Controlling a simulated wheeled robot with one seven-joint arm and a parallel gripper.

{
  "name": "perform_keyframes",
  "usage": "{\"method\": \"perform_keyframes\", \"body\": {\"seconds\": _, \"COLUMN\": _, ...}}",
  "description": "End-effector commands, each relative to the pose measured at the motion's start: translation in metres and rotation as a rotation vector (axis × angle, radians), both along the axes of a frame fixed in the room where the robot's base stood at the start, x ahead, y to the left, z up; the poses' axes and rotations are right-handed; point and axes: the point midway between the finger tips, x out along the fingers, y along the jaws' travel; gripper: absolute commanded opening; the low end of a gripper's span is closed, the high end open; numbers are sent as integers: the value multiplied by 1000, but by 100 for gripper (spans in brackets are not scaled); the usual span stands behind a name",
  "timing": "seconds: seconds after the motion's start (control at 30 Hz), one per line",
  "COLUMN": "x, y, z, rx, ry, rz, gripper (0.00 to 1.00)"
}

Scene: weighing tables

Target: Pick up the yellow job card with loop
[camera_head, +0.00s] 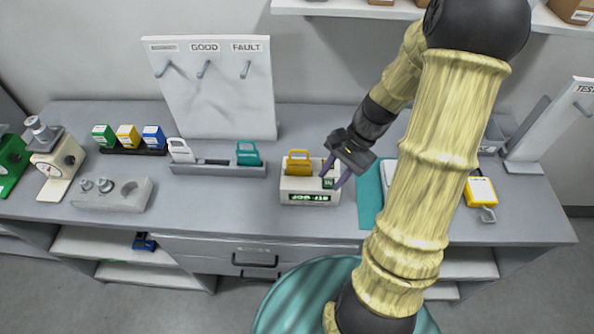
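The yellow job card with loop (298,164) stands upright in the left part of a white box (296,197) with a green lit display on its front. Its loop is at the top, and its lower part is hidden in the box. My gripper (335,174) is just right of the card, over the right end of the box. Its two purple fingers point down and are apart, with no held object visible between them. The card is outside the fingers. Whether the fingertips touch the box cannot be told.
A rack (218,170) left of the box holds a white card (180,150) and a teal card (248,154). A peg board (215,88) stands behind. A teal mat (368,192) lies right of the box, partly behind my arm. A yellow device (481,190) is farther right.

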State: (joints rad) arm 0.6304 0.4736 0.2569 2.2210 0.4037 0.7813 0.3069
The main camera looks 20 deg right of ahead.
Motion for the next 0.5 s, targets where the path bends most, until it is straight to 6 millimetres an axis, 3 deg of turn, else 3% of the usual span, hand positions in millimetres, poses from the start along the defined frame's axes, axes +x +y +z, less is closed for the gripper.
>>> {"method": "perform_keyframes", "body": {"seconds": 0.2, "x": 25, "y": -36, "z": -19, "rx": 320, "ry": 142, "rz": -389, "gripper": 33}}
{"method": "perform_keyframes", "body": {"seconds": 0.5, "x": 51, "y": -88, "z": -14, "rx": 692, "ry": 221, "rz": -710, "gripper": 33}}
